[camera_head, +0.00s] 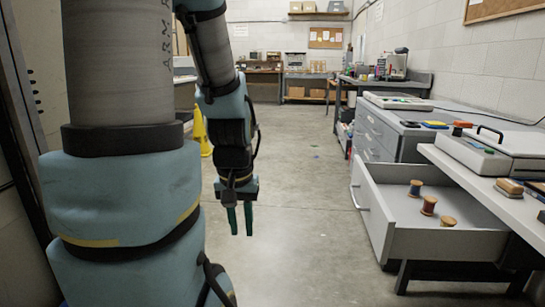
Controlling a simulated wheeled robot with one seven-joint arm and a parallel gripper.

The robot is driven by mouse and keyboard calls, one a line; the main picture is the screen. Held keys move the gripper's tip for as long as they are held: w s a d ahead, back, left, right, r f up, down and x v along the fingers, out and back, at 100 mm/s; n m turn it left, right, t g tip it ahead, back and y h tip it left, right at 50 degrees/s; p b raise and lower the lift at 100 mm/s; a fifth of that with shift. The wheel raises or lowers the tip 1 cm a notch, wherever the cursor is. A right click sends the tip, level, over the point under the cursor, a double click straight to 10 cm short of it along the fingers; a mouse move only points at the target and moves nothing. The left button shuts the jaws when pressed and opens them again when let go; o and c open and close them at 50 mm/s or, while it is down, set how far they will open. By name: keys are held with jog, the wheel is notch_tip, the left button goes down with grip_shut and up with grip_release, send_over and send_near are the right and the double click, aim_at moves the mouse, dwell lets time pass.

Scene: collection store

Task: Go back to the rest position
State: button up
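My gripper (241,221) hangs from my blue and dark grey arm, left of the picture's middle. Its two green fingers point down over the bare floor. A gap shows between them, with nothing held in it. The gripper is well to the left of the open drawer (384,222) and touches nothing. My arm's thick near links fill the left part of the view and hide what is behind them.
The grey drawer is pulled out at the right, with three wooden spools (428,205) in it. A bench (507,202) holds a device with a lid (490,152). A yellow floor sign (200,133) stands behind my arm. The middle floor (300,180) is clear.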

notch_tip(320, 180, up, 21)
jog(key=p, duration=1.9)
jog(key=shift+r+p, duration=0.15)
jog(key=shift+p, duration=0.2)
